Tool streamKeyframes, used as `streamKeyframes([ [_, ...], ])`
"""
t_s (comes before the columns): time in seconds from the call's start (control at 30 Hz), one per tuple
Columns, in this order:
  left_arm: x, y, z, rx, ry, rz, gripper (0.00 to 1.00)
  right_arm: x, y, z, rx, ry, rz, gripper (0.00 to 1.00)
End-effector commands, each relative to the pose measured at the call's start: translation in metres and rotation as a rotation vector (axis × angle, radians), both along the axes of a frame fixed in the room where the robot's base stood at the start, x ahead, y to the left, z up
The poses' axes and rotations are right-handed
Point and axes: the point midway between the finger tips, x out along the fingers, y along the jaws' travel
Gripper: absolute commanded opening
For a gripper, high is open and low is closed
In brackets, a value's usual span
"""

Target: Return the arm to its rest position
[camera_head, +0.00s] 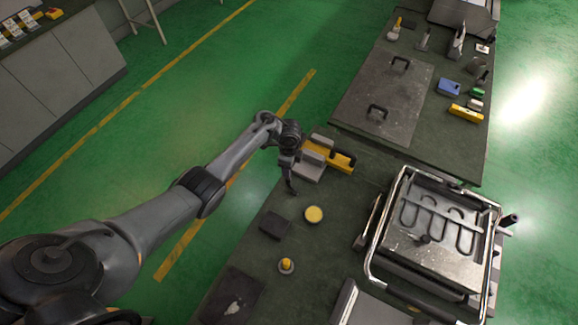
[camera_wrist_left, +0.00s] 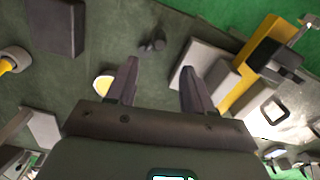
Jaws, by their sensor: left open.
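My left arm comes in from the left in the head view, and its gripper (camera_head: 290,182) is above the left edge of the dark green workbench. In the left wrist view the two fingers of that gripper (camera_wrist_left: 158,82) stand apart with nothing between them. The heating element (camera_head: 438,225), a dark looped coil, lies on a metal plate in a silver-framed device at the right of the bench. My right gripper is not in view.
A grey and yellow vise-like tool (camera_head: 325,157) stands close beside the gripper. A yellow round piece (camera_head: 314,214), a dark block (camera_head: 275,225) and a yellow-topped knob (camera_head: 286,265) are on the bench nearby. Green floor to the left is open.

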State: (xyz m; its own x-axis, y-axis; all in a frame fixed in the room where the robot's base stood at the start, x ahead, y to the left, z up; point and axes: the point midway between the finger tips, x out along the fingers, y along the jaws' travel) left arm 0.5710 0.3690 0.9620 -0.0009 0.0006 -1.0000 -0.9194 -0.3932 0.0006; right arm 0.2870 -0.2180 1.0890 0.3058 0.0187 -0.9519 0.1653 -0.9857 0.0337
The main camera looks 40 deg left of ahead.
Motion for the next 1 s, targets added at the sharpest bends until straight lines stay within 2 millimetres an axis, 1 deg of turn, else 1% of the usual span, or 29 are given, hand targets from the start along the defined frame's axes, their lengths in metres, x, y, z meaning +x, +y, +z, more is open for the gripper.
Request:
streamKeyframes([
  [0.37, -0.002, -0.002, 0.000, 0.010, -0.008, 0.010, 0.52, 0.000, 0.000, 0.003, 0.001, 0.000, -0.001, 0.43],
  [0.47, -0.007, -0.007, -0.001, 0.032, -0.024, 0.034, 0.52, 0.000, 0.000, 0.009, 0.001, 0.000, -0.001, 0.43],
  [0.57, -0.017, -0.017, 0.000, 0.065, -0.056, 0.077, 0.52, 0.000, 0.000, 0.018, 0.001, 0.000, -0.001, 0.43],
  [0.67, -0.035, -0.033, 0.004, 0.095, -0.100, 0.143, 0.52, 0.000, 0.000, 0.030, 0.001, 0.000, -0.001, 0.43],
  [0.77, -0.061, -0.054, 0.016, 0.108, -0.151, 0.229, 0.52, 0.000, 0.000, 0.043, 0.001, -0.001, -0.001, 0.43],
  [0.87, -0.091, -0.076, 0.036, 0.100, -0.200, 0.329, 0.52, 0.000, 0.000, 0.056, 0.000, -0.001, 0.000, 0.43],
  [0.97, -0.127, -0.098, 0.064, 0.071, -0.240, 0.439, 0.52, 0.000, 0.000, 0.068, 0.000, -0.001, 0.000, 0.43],
  [1.0, -0.142, -0.107, 0.077, 0.055, -0.253, 0.486, 0.52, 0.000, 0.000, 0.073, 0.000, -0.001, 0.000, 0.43],
])
